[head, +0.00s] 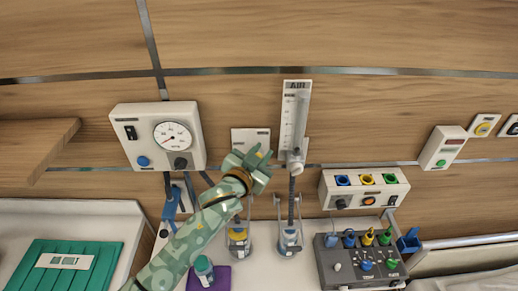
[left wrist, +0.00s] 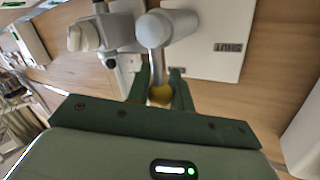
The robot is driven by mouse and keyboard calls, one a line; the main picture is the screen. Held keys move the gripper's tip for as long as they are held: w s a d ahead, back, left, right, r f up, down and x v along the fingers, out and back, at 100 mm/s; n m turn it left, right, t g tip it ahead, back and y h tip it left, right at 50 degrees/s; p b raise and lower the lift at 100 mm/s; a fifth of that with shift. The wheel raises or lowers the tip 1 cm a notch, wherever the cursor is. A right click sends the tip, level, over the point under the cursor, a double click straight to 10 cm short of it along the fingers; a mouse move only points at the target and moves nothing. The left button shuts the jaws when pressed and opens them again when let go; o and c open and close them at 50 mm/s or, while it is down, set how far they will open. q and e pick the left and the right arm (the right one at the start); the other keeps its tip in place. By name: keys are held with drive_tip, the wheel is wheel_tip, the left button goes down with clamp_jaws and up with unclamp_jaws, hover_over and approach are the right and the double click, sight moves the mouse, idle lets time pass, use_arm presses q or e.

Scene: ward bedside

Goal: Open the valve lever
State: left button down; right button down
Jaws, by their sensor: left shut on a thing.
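The valve lever (left wrist: 155,62) is a grey arm that runs from a round grey hub to a yellow tip in the left wrist view. Behind it is a white plate (left wrist: 222,60) with the word SHUT on it. My left gripper (left wrist: 161,94) is shut on the lever at its yellow end, one finger on each side. In the head view my left gripper (head: 257,161) is in front of the plate (head: 250,134) and hides most of the lever. My right gripper is in neither view.
The AIR flowmeter (head: 296,115) stands close to the right of my left gripper. A gauge box (head: 157,137) is on the wall to the left. Jars (head: 290,240), a purple mat (head: 222,279) and a grey control unit (head: 335,265) are below. A socket panel (head: 365,188) is at right.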

use_arm(q)
drive_tip(key=c, duration=1.2)
unclamp_jaws()
drive_tip(key=shift+d, duration=0.1)
drive_tip(key=shift+c, duration=0.2)
drive_tip(key=v, duration=1.6)
drive_tip(key=shift+b, duration=0.35)
drive_tip(key=shift+s, duration=0.15)
